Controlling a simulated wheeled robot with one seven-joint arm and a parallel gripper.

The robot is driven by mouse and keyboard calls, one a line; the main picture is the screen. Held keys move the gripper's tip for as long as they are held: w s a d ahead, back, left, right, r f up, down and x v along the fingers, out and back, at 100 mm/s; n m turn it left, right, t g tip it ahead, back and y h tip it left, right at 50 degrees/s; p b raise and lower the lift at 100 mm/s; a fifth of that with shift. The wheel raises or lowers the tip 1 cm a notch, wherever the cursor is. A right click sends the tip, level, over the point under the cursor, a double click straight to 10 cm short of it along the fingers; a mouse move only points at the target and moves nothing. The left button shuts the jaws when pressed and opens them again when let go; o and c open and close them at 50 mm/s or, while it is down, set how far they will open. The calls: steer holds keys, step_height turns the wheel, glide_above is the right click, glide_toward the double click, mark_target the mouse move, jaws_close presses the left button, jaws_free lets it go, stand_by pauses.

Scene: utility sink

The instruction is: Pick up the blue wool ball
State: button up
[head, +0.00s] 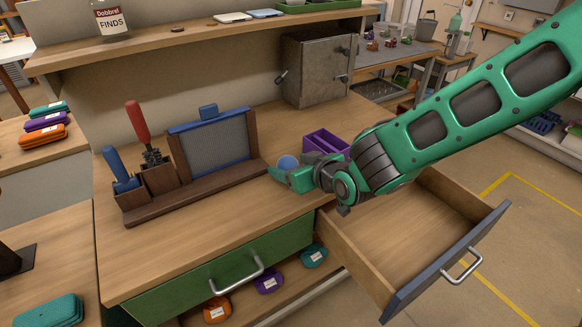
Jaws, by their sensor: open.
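The blue wool ball (288,162) appears as a small round blue shape on the wooden worktop, right at my gripper's fingers. My gripper (284,173) is open, with its green fingertips in front of and beside the ball. The fingers hide the ball's lower part. I cannot tell whether they touch it or whether it lies between them.
A purple box (325,142) stands just behind my gripper. A metal cabinet (318,70) is behind. An empty open drawer (405,235) juts out at the right. The front worktop is clear.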

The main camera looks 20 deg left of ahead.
steer(key=shift+a+f, duration=0.1)
steer(key=c, duration=1.1)
